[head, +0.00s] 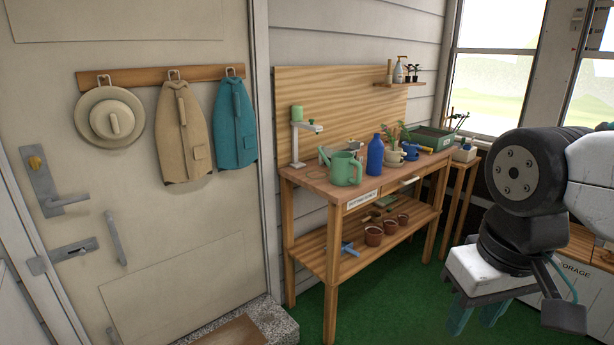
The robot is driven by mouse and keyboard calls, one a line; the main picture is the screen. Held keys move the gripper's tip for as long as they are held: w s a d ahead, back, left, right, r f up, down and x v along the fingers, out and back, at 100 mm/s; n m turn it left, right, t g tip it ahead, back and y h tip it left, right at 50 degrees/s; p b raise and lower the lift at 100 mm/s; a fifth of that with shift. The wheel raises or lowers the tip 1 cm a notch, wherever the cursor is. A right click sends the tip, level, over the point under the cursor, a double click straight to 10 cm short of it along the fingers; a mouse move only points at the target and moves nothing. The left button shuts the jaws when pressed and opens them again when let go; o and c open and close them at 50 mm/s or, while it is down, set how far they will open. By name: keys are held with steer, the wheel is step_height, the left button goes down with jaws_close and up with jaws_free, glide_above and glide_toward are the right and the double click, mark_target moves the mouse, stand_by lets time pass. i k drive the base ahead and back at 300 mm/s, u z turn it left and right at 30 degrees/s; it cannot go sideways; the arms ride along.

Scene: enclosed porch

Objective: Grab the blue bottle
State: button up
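The blue bottle (375,155) stands upright on the wooden potting bench (322,181) in the head view, near the bench's front edge. It is to the right of a green watering can (344,169) and left of a small potted plant (394,154). My gripper (477,318) is at the lower right, well apart from the bottle and lower in the picture than the bench top. Its two teal fingers point down with a gap between them. I see nothing held there, but the fingertips are partly cut off or hard to make out.
A blue mug (411,151) and a green tray (433,138) stand farther right on the bench. A lamp-like stand (296,145) is at its left end. Terracotta pots (374,236) sit on the lower shelf. Green floor (392,311) is clear in front of the bench.

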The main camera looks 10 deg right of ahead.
mark_target(374, 161)
steer(key=z, duration=0.65)
steer(key=i, duration=1.9)
steer(key=z, duration=0.6)
